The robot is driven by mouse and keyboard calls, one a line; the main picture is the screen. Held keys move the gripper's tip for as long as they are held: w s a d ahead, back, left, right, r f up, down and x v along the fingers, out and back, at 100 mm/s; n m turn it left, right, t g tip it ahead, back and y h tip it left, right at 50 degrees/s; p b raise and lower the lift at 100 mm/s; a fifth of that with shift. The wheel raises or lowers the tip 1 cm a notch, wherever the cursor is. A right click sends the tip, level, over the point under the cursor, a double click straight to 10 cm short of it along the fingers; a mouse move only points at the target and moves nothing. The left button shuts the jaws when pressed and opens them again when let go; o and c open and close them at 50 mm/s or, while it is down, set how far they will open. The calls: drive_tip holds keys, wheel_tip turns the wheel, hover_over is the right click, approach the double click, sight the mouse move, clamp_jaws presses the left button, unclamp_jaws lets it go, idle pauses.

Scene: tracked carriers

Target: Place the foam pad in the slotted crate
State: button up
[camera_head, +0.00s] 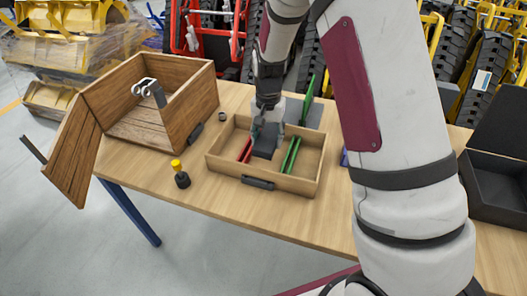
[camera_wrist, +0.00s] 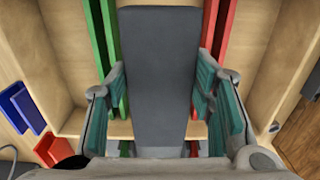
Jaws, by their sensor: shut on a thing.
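The foam pad (camera_head: 265,145) is a dark grey block; in the wrist view the pad (camera_wrist: 160,70) stands long and narrow between my fingers. My gripper (camera_head: 267,128) is shut on it, with teal finger pads on both sides in the wrist view (camera_wrist: 160,95). The slotted crate (camera_head: 226,168) is a shallow wooden tray with red slats (camera_head: 245,150) and green slats (camera_head: 291,155). The pad is over or in the gap between the red and green slats. Whether its lower end touches the crate floor cannot be told.
An open wooden box (camera_head: 190,112) holding a grey metal part (camera_head: 149,91) stands left. A black bottle with a yellow top (camera_head: 181,176) and a small dark ring (camera_head: 221,116) are near the crate. A black open case (camera_head: 497,185) is at right. Bare table lies in front of the crate.

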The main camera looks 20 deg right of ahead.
sight(267, 162)
drive_tip(key=shift+f, duration=3.5)
drive_tip(key=shift+f, duration=0.1)
drive_tip(key=o, duration=0.6)
drive_tip(key=shift+o, duration=0.4)
